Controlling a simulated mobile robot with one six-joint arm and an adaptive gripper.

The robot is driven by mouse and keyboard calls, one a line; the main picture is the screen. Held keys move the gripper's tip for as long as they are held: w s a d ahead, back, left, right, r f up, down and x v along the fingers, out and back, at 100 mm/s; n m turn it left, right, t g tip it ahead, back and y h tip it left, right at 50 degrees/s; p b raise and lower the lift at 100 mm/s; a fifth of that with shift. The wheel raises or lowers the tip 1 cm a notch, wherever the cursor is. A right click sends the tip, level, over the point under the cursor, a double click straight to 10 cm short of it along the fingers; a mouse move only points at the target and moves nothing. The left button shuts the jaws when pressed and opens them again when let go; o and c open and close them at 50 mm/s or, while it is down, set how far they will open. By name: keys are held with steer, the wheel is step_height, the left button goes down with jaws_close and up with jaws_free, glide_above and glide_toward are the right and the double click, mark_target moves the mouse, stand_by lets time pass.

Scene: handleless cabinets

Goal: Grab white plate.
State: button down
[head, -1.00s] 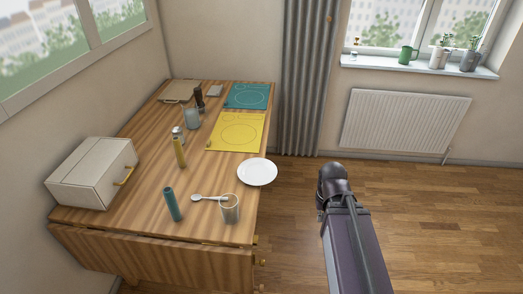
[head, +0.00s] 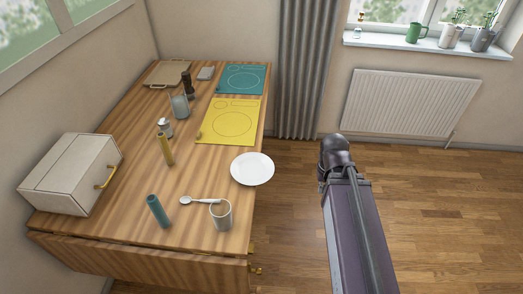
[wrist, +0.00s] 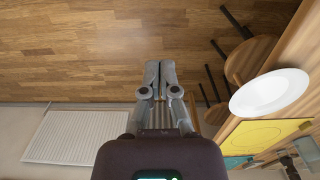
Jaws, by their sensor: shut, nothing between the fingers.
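The white plate (head: 252,169) lies flat on the wooden table (head: 120,222) at its right edge, in front of the yellow mat. In the wrist view the plate (wrist: 270,92) is at the right, on the table edge. My gripper (wrist: 160,64) is shut and empty over the floor, off to the left of the plate in that view and not touching it. In the head view my arm stands to the right of the table, and the gripper's fingers do not show there.
Near the plate are a spoon (head: 200,201), a glass cup (head: 221,214) and a teal cylinder (head: 158,211). The yellow mat (head: 228,121) is behind it. Stools (wrist: 245,62) stand beside the table in the wrist view. The floor (head: 430,210) at right is clear.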

stand_by(0.3)
steer(key=w+a+m, duration=0.1)
steer(key=w+a, duration=0.8)
steer(key=w, duration=0.5)
steer(key=w+a+m, duration=0.1)
steer(key=w+a, duration=0.9)
steer(key=w, duration=0.5)
steer(key=shift+a, duration=0.25)
steer(key=shift+f, duration=0.15)
steer(key=s+f+b, duration=0.4)
steer(key=f+b, duration=0.5)
steer(key=b, duration=0.1)
steer(key=shift+a+f, duration=0.35)
